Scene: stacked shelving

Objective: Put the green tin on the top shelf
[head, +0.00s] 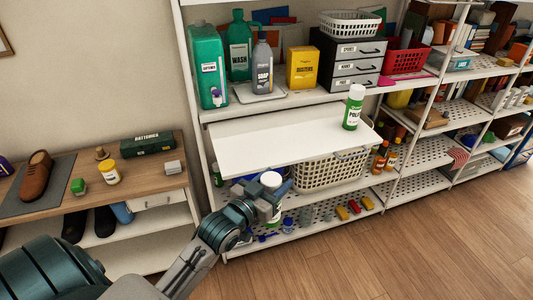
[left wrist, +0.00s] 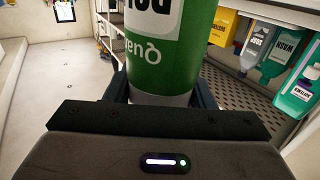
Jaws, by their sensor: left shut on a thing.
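My left gripper (head: 275,197) is shut on a green tin (left wrist: 163,45) with a white label. In the head view the held tin (head: 271,181) shows its white top, upright, just below the front edge of a white pull-out board (head: 260,140). The gripper hides part of it. A second green tin (head: 352,110) with a white cap and label stands upright on the board's right end. The highest shelf in view (head: 225,113) is behind and above the board. My right gripper is not in view.
Bottles (head: 207,65), a yellow box (head: 301,67) and a drawer unit (head: 350,60) stand on that shelf. Below the board are a basket (head: 330,172) and small items. A wooden bench (head: 145,178) is at left. Most of the board is bare.

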